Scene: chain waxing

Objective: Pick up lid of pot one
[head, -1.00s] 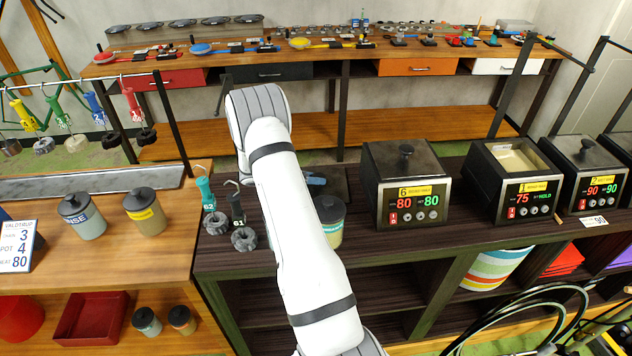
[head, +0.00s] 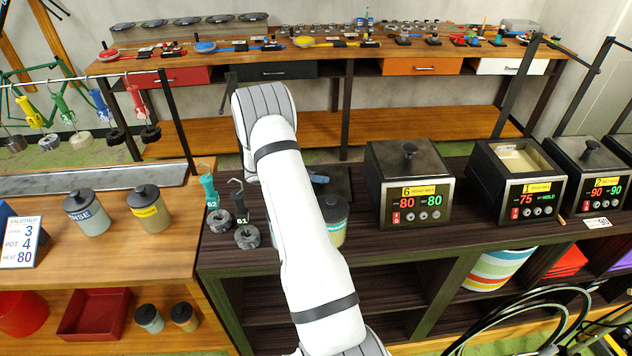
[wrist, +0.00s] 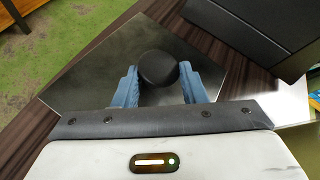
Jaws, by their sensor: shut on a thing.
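Pot one (head: 515,185) stands on the dark bench with its top open and pale wax inside; its display reads 75. In the wrist view, a square dark metal lid (wrist: 95,75) with a round black knob (wrist: 158,69) is below my gripper (wrist: 158,80). The blue fingers are shut on the knob, one on each side. I cannot tell whether the lid rests on the bench or is just clear of it.
Pot six (head: 408,185), lidded, stands right of my arm. Pot two (head: 590,175) is lidded, right of pot one. A dark box (wrist: 255,35) is near the lid in the wrist view.

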